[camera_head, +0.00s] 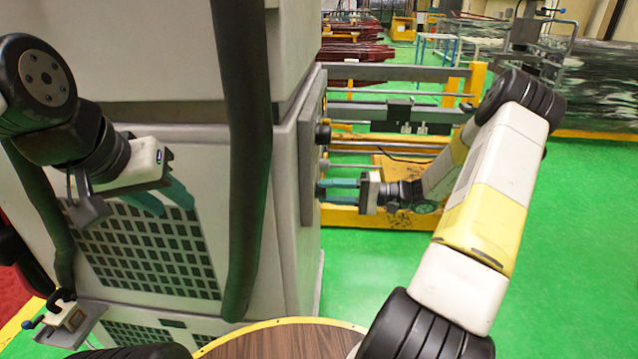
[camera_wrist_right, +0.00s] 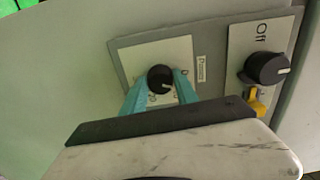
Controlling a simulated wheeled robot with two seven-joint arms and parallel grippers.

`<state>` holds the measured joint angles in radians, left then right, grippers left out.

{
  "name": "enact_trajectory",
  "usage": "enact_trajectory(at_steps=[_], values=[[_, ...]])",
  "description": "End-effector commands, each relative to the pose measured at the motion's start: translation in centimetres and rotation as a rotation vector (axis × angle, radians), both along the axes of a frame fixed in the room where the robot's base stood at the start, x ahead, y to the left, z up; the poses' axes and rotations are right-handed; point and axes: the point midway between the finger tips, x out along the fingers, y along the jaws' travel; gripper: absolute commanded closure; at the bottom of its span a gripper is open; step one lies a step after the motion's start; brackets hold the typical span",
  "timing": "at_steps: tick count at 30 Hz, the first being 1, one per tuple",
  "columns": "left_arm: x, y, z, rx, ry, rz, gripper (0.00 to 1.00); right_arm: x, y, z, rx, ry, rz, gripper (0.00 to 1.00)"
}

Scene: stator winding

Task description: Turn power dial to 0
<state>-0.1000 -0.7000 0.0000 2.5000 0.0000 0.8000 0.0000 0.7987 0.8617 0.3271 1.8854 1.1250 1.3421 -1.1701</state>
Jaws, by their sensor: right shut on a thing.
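The power dial (camera_wrist_right: 160,77) is a round black knob on a white plate, beside a small label that seems to read "Power", in the right wrist view. A white mark on it faces down and slightly right. The plate's numbers are partly hidden and hard to read. My right gripper (camera_wrist_right: 159,84) is shut on the dial, one teal finger on each side. In the head view my right gripper (camera_head: 328,188) reaches the side of the grey cabinet (camera_head: 309,150). My left gripper (camera_head: 175,207) is open and empty in front of the cabinet's grille.
A second black dial (camera_wrist_right: 267,68) marked "Off", with a yellow part below it, sits right of the power dial. A thick black hose (camera_head: 245,150) runs down the cabinet front. A round wooden top (camera_head: 280,343) is at the bottom. Green floor lies open at right.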

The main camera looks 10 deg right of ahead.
Motion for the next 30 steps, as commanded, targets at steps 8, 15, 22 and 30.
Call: enact_trajectory(at_steps=[8, 15, 22, 30], values=[[0.0, 0.0, 0.0, 0.0, 0.0, 0.0, 0.64, 0.06, -0.12, -0.16, -0.063, -0.213, -0.003, 1.0], [0.0, 0.0, 0.0, 0.0, 0.0, 0.0, 0.64, 0.09, -0.13, -0.17, -0.099, -0.336, -0.004, 1.0], [0.0, 0.0, 0.0, 0.0, 0.0, 0.0, 0.64, 0.09, -0.12, -0.18, -0.116, -0.392, -0.003, 1.0], [0.0, 0.0, 0.0, 0.0, 0.0, 0.0, 0.64, 0.08, -0.12, -0.17, -0.119, -0.406, -0.002, 1.0]])
